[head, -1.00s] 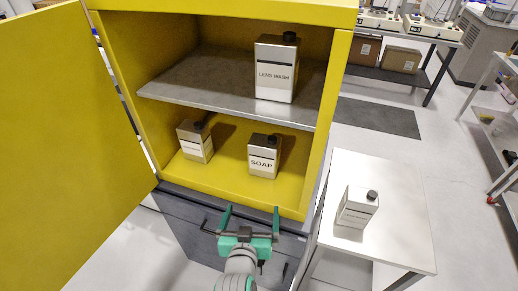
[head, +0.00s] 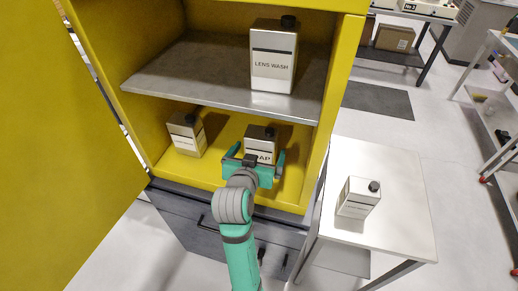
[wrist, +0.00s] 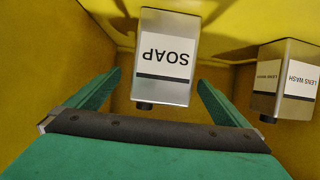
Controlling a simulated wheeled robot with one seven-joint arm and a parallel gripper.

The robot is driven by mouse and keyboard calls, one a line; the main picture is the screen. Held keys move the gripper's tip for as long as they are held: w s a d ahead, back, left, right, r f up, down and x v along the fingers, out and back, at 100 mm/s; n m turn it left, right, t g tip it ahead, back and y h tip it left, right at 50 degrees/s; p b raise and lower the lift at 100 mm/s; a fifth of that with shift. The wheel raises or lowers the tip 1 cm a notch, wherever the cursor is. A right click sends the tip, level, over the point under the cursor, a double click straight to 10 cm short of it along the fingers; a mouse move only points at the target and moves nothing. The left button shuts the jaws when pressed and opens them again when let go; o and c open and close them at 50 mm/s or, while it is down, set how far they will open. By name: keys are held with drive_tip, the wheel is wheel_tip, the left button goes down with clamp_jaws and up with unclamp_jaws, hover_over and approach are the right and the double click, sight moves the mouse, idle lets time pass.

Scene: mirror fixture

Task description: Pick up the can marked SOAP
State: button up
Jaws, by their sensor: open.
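The silver can marked SOAP (head: 262,132) stands upright on the yellow cabinet's lower floor, partly hidden in the head view by my gripper. In the wrist view the SOAP can (wrist: 165,58) appears upside down, its dark cap pointing down the picture. My gripper (head: 257,153) is open and empty in front of the can. In the wrist view its green fingers (wrist: 160,78) lie to the left and right of the can, with a visible gap on each side. I cannot tell how far the fingertips reach along its sides.
A LENS WASH can (head: 274,62) stands on the grey shelf (head: 200,75) above. Another can (head: 187,134) stands left of SOAP; the wrist view shows LENS WASH on it (wrist: 285,80). A can (head: 357,197) is on the side table (head: 400,215). The yellow door (head: 70,160) is open at left.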

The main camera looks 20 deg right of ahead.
drive_tip(key=shift+w+d+f, duration=0.2)
drive_tip(key=shift+w+d, duration=0.1)
drive_tip(key=shift+w, duration=0.1)
drive_tip(key=x, duration=0.4)
drive_tip(key=shift+w+a, duration=0.1)
drive_tip(key=shift+w, duration=0.45)
drive_tip(key=shift+a, duration=0.3)
drive_tip(key=shift+c, duration=1.3)
drive_tip(key=c, duration=0.5)
drive_tip(key=shift+s+d, duration=0.15)
drive_tip(key=shift+d, duration=0.25)
drive_tip(key=c, duration=1)
drive_tip(key=shift+d, duration=0.1)
drive_tip(key=shift+c, duration=0.4)
drive_tip(key=shift+r, duration=0.1)
